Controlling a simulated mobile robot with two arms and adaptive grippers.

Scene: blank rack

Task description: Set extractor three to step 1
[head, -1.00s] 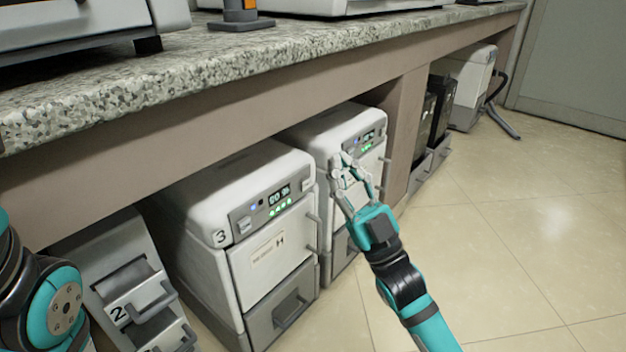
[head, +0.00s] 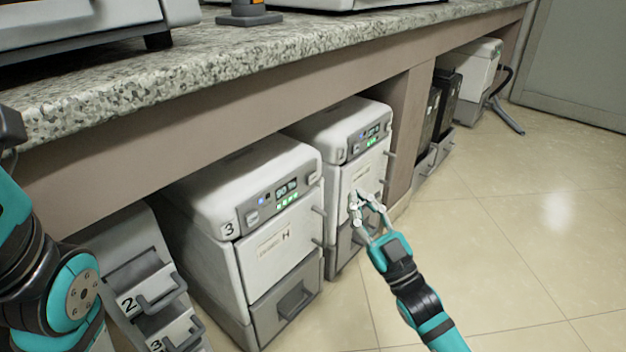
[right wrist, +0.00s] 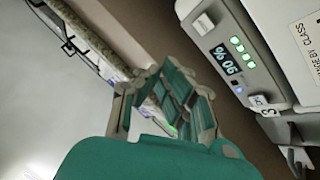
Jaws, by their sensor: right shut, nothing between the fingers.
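Extractor three (head: 215,195) is a white box under the counter with a "3" on its front left corner. Its grey front panel (head: 270,203) has a small lit display, a row of green lights, a blue light and a light switch-like piece. My right gripper (head: 362,197) is shut and empty, to the right of extractor three and in front of the neighbouring unit. My left arm shows at the left edge; its gripper is out of view.
A similar white unit (head: 345,125) stands right of extractor three. A unit with drawers marked "2" and "3" (head: 130,275) is at its left. The granite counter (head: 290,55) overhangs them. Handles stick out from the fronts. The tiled floor (head: 510,250) at right is clear.

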